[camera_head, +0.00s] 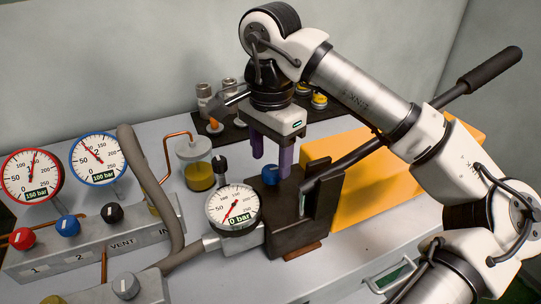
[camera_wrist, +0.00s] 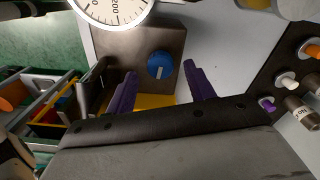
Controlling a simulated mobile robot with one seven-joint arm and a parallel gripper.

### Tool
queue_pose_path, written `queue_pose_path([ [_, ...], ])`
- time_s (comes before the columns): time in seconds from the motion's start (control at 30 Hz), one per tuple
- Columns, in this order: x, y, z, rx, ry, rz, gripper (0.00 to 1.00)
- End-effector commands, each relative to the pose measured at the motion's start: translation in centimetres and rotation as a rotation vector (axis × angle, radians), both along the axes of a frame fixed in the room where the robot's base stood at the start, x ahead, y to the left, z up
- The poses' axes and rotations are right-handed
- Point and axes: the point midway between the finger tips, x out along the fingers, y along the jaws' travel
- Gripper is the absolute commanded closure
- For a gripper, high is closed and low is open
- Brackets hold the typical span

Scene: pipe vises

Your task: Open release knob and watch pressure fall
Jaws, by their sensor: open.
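The blue release knob (camera_head: 270,175) sits on top of the dark pump block (camera_head: 290,222). In the wrist view the knob (camera_wrist: 160,65) has a white mark and lies beyond and between my purple fingertips. My gripper (camera_head: 271,156) is open and empty, with its fingers pointing down just above and behind the knob; in the wrist view the gripper (camera_wrist: 158,80) shows a wide gap. I see no contact with the knob. The pump's pressure gauge (camera_head: 233,208) has a red needle and a "0 bar" label; only part of this gauge (camera_wrist: 115,8) shows in the wrist view.
A red gauge (camera_head: 31,176) labelled 150 bar and a blue gauge (camera_head: 98,160) labelled 100 bar stand at left above a valve manifold (camera_head: 75,254). The pump lever (camera_head: 440,100) slopes up right behind my arm. A yellow tank (camera_head: 375,190) and an oil jar (camera_head: 197,165) stand nearby.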

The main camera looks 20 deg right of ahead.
Motion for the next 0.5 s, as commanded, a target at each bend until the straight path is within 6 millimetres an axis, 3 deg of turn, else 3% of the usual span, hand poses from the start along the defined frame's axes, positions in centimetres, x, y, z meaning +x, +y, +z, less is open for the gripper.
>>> queue_pose_path([
  [0.03,0.0,0.0,1.6,-0.001,-0.001,0.0,0.46],
  [0.2,0.0,0.0,5.1,0.001,-0.001,0.0,0.46],
  [0.5,0.0,0.0,10.2,0.001,-0.001,-0.001,0.46],
])
